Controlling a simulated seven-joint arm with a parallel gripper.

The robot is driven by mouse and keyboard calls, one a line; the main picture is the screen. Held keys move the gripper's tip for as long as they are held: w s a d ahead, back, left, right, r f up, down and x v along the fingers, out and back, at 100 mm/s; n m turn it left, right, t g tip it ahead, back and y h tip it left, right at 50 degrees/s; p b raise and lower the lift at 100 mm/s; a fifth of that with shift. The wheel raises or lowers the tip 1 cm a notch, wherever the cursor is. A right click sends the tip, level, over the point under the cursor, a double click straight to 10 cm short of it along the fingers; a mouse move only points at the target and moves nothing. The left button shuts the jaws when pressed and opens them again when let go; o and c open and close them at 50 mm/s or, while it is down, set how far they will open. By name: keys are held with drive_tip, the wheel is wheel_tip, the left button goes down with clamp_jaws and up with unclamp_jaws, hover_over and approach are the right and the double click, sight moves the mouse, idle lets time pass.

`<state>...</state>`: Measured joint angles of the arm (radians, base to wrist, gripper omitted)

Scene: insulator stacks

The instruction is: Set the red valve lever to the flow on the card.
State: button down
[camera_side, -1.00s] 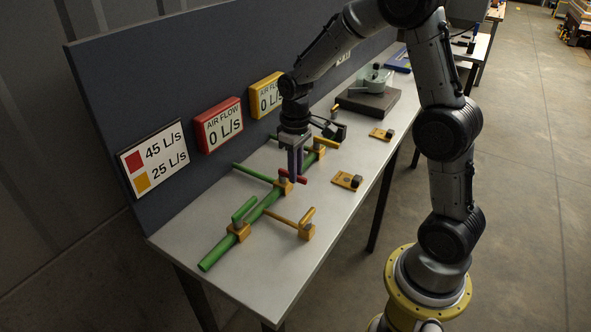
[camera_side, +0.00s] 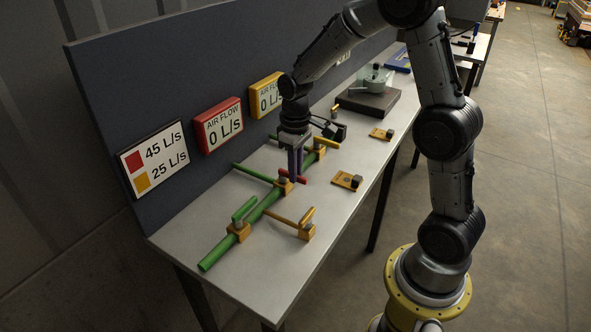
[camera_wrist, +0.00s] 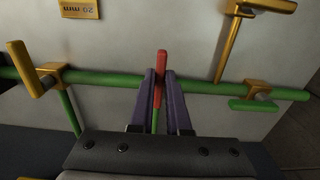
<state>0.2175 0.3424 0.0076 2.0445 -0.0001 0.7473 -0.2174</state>
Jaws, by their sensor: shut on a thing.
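The red valve lever (camera_wrist: 161,66) lies between the two fingers of my gripper (camera_wrist: 161,85) in the wrist view, and the fingers are shut on it. In the side view my gripper (camera_side: 294,168) points down over the middle valve, and the red lever (camera_side: 297,177) shows to its right. The card (camera_side: 154,157) reads 45 L/s beside a red square and 25 L/s beside a yellow square. The red-framed air flow display (camera_side: 218,125) reads 0 L/s. The yellow-framed display (camera_side: 266,95) also shows 0, its right part hidden by my arm.
A green pipe (camera_side: 216,252) runs along the table with a green lever (camera_side: 244,209) and yellow levers (camera_side: 327,142) near the red one. The front table corner is clear.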

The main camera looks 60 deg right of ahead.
drive_tip(key=shift+d+n, duration=0.1)
drive_tip(key=shift+n, duration=0.2)
idle(0.4)
drive_tip(key=n, duration=0.1)
drive_tip(key=d+n, duration=0.1)
drive_tip(key=shift+w+r+n, duration=0.1)
drive_tip(key=shift+n, duration=0.3)
drive_tip(key=n, duration=0.2)
drive_tip(key=d+n, duration=0.1)
drive_tip(key=shift+w, duration=0.25)
drive_tip(key=n, duration=0.2)
drive_tip(key=w+d+n, duration=0.1)
drive_tip(key=n, duration=0.1)
drive_tip(key=shift+w+d+n, duration=0.1)
drive_tip(key=shift+w+n, duration=0.1)
drive_tip(key=shift+n, duration=0.65)
drive_tip(key=shift+w+d+n, duration=0.1)
drive_tip(key=shift+w+n, duration=0.1)
drive_tip(key=shift+n, duration=0.65)
drive_tip(key=c, duration=0.9)
unclamp_jaws()
